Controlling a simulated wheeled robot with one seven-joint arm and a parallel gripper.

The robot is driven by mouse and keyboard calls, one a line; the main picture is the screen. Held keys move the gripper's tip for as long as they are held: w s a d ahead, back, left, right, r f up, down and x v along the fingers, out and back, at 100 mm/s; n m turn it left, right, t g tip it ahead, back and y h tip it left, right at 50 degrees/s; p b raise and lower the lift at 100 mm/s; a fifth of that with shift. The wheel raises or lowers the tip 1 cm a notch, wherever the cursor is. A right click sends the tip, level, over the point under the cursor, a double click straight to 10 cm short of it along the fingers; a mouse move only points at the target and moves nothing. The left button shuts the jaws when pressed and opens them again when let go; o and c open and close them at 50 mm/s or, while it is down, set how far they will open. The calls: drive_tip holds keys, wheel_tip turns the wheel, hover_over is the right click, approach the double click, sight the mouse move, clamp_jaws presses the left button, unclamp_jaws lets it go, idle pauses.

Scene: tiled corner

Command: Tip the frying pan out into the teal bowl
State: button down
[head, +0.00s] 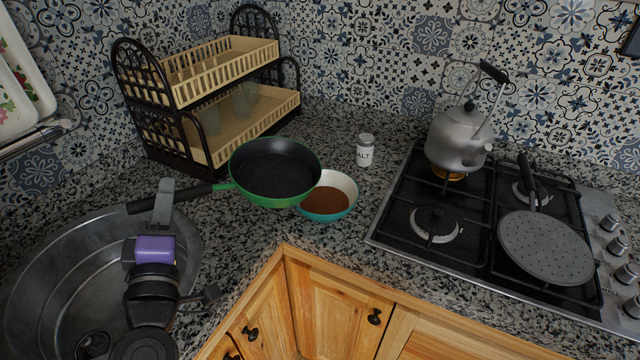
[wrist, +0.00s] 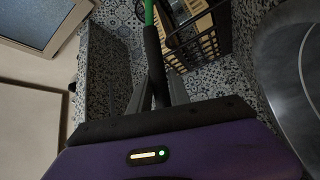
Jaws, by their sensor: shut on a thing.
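The frying pan (head: 275,168) is green outside and black inside. Its dark inside looks empty in the head view. My gripper (head: 165,196) is shut on the pan's black handle (head: 170,199), left of the pan; the handle also shows between the fingers in the wrist view (wrist: 153,65). The pan is held up, its right front rim overlapping the teal bowl (head: 344,212) in the picture. The bowl stands on the counter, white inside, with brown contents (head: 325,201). The pan hides the bowl's left rear part. I cannot tell the exact height between them.
A salt shaker (head: 365,150) stands behind the bowl. A dish rack (head: 200,90) with glasses is behind the pan. A sink (head: 60,270) lies below my arm. The hob (head: 385,225) at right carries a kettle (head: 458,140) and a grey perforated round pan-like lid (head: 545,247).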

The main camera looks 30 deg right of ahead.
drive_tip(key=w+a+f+n+b, duration=0.2)
drive_tip(key=a+f+n+b, duration=0.15)
drive_tip(key=f, duration=0.45)
drive_tip(key=shift+g+y, duration=0.3)
drive_tip(key=shift+y, duration=0.1)
drive_tip(key=shift+w+a+r+p, duration=0.2)
drive_tip(key=shift+a+r+p, duration=0.3)
drive_tip(key=shift+r, duration=0.5)
drive_tip(key=shift+w+a+r+p, duration=0.15)
drive_tip(key=shift+a+r+p, duration=0.4)
drive_tip(key=shift+r, duration=0.4)
drive_tip(key=shift+w+a+r+p, duration=0.2)
drive_tip(key=shift+a+r+p, duration=0.15)
drive_tip(key=shift+r+p, duration=0.5)
drive_tip(key=shift+r, duration=0.1)
